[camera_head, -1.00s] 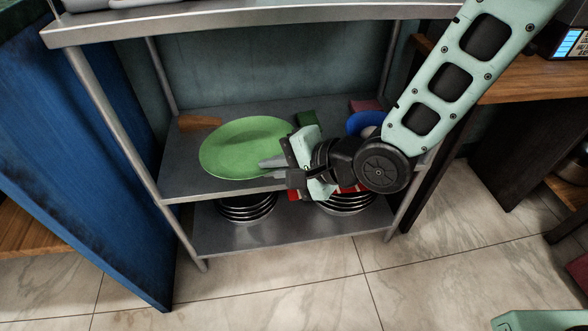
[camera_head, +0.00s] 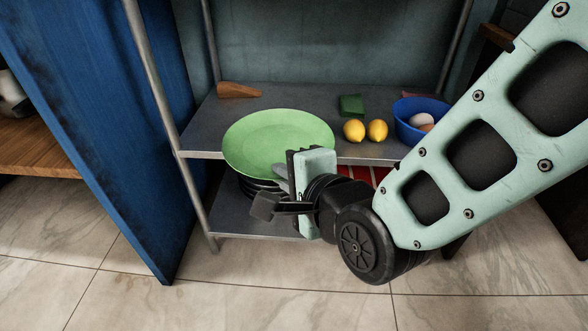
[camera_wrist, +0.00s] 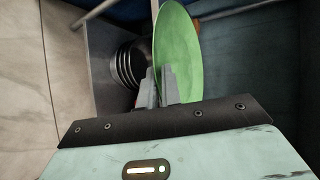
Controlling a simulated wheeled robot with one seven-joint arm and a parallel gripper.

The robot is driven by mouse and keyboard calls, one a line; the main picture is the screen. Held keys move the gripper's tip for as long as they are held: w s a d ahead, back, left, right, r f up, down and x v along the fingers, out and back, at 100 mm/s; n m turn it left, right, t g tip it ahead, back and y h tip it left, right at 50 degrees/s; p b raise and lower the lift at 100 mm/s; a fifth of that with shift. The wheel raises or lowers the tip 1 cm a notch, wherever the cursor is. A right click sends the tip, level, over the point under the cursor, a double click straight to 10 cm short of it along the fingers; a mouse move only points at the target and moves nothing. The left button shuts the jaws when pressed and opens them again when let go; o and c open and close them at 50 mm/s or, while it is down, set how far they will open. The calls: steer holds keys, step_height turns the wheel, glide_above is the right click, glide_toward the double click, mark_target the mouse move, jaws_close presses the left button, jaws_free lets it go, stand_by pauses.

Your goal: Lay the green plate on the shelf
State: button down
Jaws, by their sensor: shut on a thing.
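The green plate (camera_head: 278,143) is round and shows at the middle shelf's front left in the head view. Its near edge reaches past the shelf's front edge. My gripper (camera_head: 277,192) is at the plate's near right rim and shut on it. In the wrist view, the plate (camera_wrist: 177,52) stands edge-up between the fingers (camera_wrist: 158,88). The grey metal shelf (camera_head: 205,125) is beneath and behind the plate. I cannot tell whether the plate touches the shelf surface.
Two lemons (camera_head: 365,131), a blue bowl (camera_head: 420,122) with eggs, a green block (camera_head: 351,105) and a wooden wedge (camera_head: 238,90) are on the shelf. Stacked dark pans (camera_wrist: 127,66) sit on the lower level. A blue panel (camera_head: 85,130) stands at the left. Bare shelf shows behind the plate.

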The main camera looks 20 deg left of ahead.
mark_target(298, 144)
steer(key=shift+w+a+f+b, duration=0.15)
steer(key=shift+w+a+f, duration=0.25)
steer(key=shift+w, duration=1.4)
steer(key=shift+w+a+f+b, duration=0.15)
steer(key=shift+w+a, duration=0.3)
steer(key=shift+w, duration=1.3)
steer(key=shift+w+a+f+b, duration=0.1)
steer(key=shift+w+a+f, duration=0.3)
steer(key=shift+w, duration=1.4)
steer(key=shift+f+b, duration=0.55)
steer(key=shift+f, duration=0.2)
